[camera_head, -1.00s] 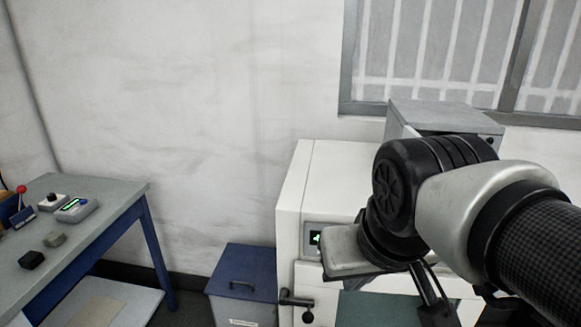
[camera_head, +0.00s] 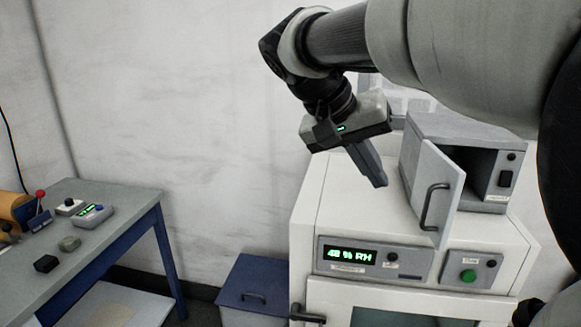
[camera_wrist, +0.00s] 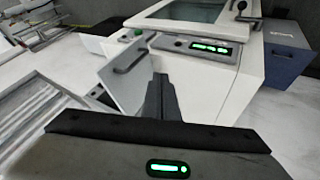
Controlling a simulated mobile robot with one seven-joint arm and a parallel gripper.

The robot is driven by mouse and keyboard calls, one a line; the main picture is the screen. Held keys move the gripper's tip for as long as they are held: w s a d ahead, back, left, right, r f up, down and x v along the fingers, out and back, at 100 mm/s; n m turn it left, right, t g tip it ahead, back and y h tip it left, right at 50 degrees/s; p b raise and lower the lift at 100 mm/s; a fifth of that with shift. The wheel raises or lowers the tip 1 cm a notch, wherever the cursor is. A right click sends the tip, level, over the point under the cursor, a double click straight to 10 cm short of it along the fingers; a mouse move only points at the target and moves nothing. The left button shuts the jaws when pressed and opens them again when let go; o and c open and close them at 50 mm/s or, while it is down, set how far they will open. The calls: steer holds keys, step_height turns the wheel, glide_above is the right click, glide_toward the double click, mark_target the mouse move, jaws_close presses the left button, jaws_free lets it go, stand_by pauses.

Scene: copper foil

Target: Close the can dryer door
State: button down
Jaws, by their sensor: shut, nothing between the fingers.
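The can dryer (camera_head: 455,128) is a small grey box on top of a white cabinet. Its grey door (camera_head: 437,195) stands open and swung out toward the front, with a dark handle (camera_head: 430,205) on its face. The dark interior shows to the right of the door. My gripper (camera_head: 380,183) is shut and empty, pointing down above the cabinet top, to the left of the door and apart from it. In the wrist view, the fingers (camera_wrist: 160,95) stand close together beside the door (camera_wrist: 122,85); the gap between them is hard to judge.
The white cabinet (camera_head: 335,205) has a green humidity display (camera_head: 348,254) and a green button (camera_head: 468,275). A blue bin (camera_head: 252,285) stands left of it. A bench (camera_head: 125,215) with small devices is at far left. The cabinet top left of the dryer is clear.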

mark_target(438, 188)
steer(key=d+f, duration=0.6)
steer(key=d, duration=0.2)
steer(key=shift+b, duration=0.3)
